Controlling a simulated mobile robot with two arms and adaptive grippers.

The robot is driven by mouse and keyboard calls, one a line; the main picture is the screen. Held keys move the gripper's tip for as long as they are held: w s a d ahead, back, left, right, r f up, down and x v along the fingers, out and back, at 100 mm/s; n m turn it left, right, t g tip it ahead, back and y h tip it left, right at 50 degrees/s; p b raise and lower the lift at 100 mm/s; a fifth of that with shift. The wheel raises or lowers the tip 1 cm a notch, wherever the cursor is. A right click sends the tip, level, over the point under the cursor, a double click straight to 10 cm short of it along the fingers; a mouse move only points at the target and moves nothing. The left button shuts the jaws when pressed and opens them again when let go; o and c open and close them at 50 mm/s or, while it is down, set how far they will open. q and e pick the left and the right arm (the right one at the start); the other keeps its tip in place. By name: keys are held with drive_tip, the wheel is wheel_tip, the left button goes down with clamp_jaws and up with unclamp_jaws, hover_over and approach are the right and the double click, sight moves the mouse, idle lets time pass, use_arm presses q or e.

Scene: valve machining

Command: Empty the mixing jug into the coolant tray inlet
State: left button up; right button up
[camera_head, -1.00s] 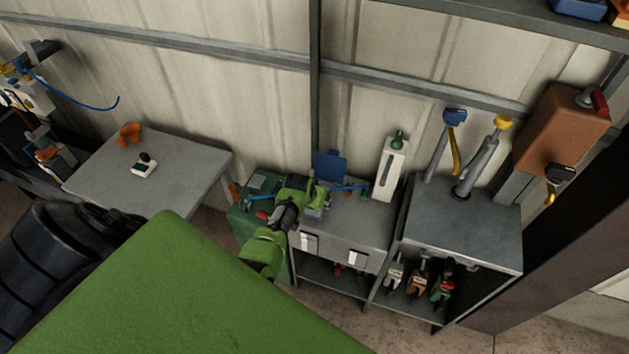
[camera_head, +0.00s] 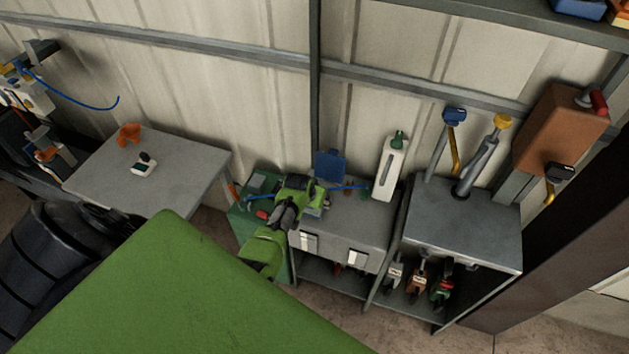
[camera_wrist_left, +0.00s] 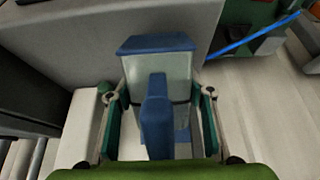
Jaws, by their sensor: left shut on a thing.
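The mixing jug (camera_wrist_left: 180,80) has a pale, see-through body, a blue rim and a blue handle. In the left wrist view it sits between the two fingers of my left gripper (camera_wrist_left: 158,118), which is shut on it. I cannot make out a coolant inlet opening for certain. The jug's contents cannot be seen. My right gripper is not in view.
A blue panel (camera_head: 331,165) and a white bottle with a green cap (camera_head: 390,168) stand at the back of the grey bench (camera_head: 365,222). A blue hose (camera_wrist_left: 255,38) runs near the jug. A grey table (camera_head: 190,165) at left has free room. A grey cabinet (camera_head: 460,235) stands at right.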

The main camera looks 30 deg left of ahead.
use_arm(q)
drive_tip(key=shift+w+a+r+g, duration=0.1)
drive_tip(key=shift+w+r+g, duration=0.1)
drive_tip(key=shift+r+g, duration=0.1)
drive_tip(key=shift+f+g, duration=0.15)
drive_tip(key=shift+g, duration=0.15)
idle(1.6)
drive_tip(key=shift+w+r+g+h, duration=0.1)
drive_tip(key=shift+r+g+h, duration=0.2)
drive_tip(key=shift+r, duration=0.05)
